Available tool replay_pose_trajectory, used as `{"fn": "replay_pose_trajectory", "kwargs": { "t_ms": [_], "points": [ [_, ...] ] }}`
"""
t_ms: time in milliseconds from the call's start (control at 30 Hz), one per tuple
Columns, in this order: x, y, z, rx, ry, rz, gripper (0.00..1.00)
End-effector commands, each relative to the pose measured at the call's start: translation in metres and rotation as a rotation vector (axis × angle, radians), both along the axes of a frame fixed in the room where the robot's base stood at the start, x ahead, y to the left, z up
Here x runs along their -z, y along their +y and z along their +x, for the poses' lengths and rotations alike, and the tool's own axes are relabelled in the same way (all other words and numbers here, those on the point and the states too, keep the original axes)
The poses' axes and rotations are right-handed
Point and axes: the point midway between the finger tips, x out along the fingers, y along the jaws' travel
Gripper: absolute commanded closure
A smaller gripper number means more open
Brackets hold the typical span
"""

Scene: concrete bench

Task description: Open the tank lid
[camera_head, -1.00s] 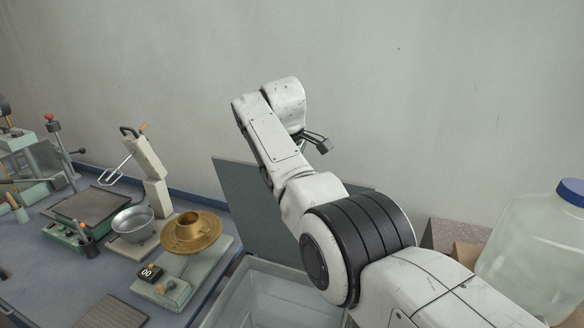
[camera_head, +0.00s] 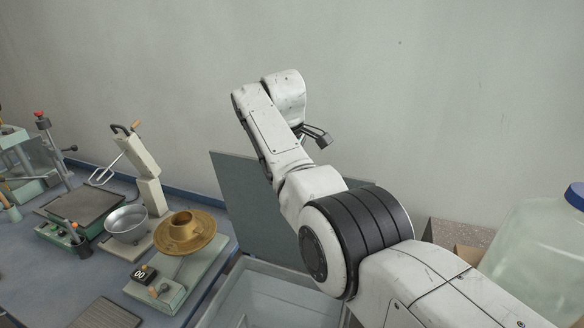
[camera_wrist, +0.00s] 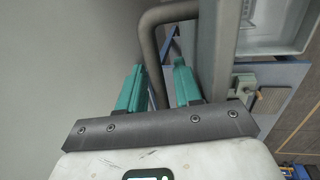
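The tank (camera_head: 250,262) is a pale open-topped box at the bottom middle of the head view, partly hidden by my arm. Its lid (camera_head: 238,198), a flat dark grey panel, stands steeply upright at its back edge. In the wrist view the lid (camera_wrist: 212,50) shows nearly edge-on, with a grey bent-bar handle (camera_wrist: 148,42) on its left side. My gripper (camera_wrist: 158,68) has two teal fingers, apart, with the handle bar passing between them. The bar is nearer the left finger, with a gap to the right one; contact is unclear. The fingers are not clearly visible in the head view.
A scale with a brass dish (camera_head: 184,232), a metal bowl (camera_head: 127,222) and other bench devices stand left of the tank. A clear jug with a blue cap (camera_head: 575,195) stands at the right. The wall (camera_head: 450,90) is close behind.

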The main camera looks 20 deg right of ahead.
Motion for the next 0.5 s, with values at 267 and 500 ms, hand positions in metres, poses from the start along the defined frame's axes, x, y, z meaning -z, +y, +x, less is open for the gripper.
{"fn": "replay_pose_trajectory", "kwargs": {
  "t_ms": [267, 500],
  "points": [
    [-0.009, 0.001, 0.000, 0.000, -0.006, 0.000, 0.66],
    [-0.049, 0.006, -0.007, 0.000, -0.007, 0.000, 0.66]
  ]
}}
